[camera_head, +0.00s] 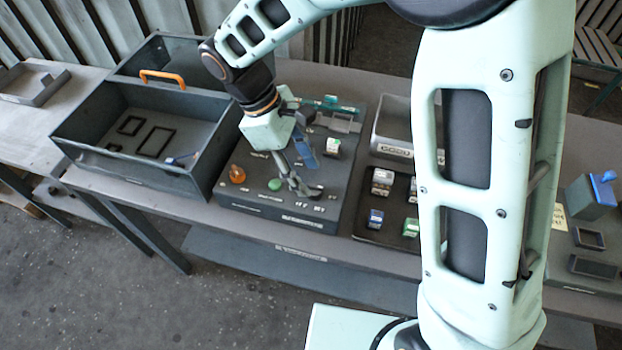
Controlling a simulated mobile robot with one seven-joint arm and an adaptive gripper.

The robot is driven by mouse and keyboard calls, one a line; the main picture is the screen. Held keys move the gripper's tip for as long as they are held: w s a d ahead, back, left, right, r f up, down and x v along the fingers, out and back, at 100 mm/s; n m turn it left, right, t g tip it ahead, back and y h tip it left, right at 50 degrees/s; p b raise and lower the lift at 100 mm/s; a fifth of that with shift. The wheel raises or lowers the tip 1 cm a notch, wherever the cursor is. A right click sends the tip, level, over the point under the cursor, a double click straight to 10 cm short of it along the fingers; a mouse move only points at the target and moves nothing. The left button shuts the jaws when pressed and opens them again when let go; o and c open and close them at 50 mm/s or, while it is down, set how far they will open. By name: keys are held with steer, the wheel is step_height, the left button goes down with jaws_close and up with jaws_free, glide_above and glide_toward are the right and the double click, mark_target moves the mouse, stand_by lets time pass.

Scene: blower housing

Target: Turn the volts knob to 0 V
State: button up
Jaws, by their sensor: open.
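A dark control panel (245,201) lies on the bench in the middle of the view. It carries an orange knob (237,174), a green button (274,185), a blue part (306,151) and small white markings along its front edge. My gripper (314,160) is open over the right half of the panel, reaching down from the upper left, with one finger low near the front markings. I cannot make out the volts knob or its setting; dark shapes by that finger blend with it. Whether the finger touches anything is unclear.
A grey open box (125,168) with an orange handle (162,77) stands left of the panel. A dark tray (375,237) with small coloured blocks and a grey bin (392,148) are to the right. My arm hides part of the bench further right, where a blue-topped box (590,196) stands.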

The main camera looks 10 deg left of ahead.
steer(key=v, duration=0.8)
